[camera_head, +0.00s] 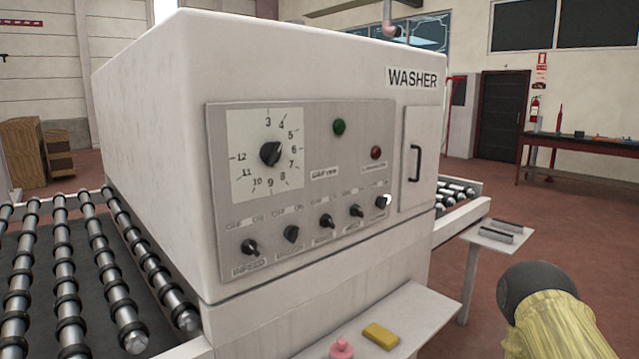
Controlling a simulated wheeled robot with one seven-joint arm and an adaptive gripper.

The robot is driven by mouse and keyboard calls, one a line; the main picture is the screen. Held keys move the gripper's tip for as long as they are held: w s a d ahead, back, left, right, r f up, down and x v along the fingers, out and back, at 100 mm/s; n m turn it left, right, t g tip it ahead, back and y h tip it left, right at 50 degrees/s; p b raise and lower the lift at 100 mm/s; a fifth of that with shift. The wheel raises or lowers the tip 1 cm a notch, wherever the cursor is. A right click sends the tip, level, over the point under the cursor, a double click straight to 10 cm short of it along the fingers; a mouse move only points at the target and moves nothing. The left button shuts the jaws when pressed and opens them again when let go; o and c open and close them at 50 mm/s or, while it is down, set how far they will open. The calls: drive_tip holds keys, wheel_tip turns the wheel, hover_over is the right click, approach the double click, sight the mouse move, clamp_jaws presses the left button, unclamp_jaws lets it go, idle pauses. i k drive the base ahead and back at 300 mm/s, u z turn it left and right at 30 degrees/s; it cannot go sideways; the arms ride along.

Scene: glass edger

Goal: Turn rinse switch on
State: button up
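A white washer (150,120) stands in front of me, with a grey control panel (225,225) on its near face. Along the panel's lower part is a row of several black rotary switches. They run from the left switch (250,247) past the middle switch (326,221) to the right switch (382,202). Small labels sit above and below them. The labels are too blurred for me to tell surely which switch is rinse, and the knobs' settings are unclear. My gripper is not in view.
Above the switches are a large numbered dial (270,153), a green button (339,127) and a red button (376,152). A white ledge (395,318) below holds a yellow block (381,336) and a pink object (341,349). Roller conveyors (70,285) flank the washer.

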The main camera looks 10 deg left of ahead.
sight(325, 221)
drive_tip(key=z, duration=0.05)
drive_tip(key=k, duration=0.45)
drive_tip(key=z, duration=0.7)
drive_tip(key=i, duration=0.95)
drive_tip(key=u, duration=0.75)
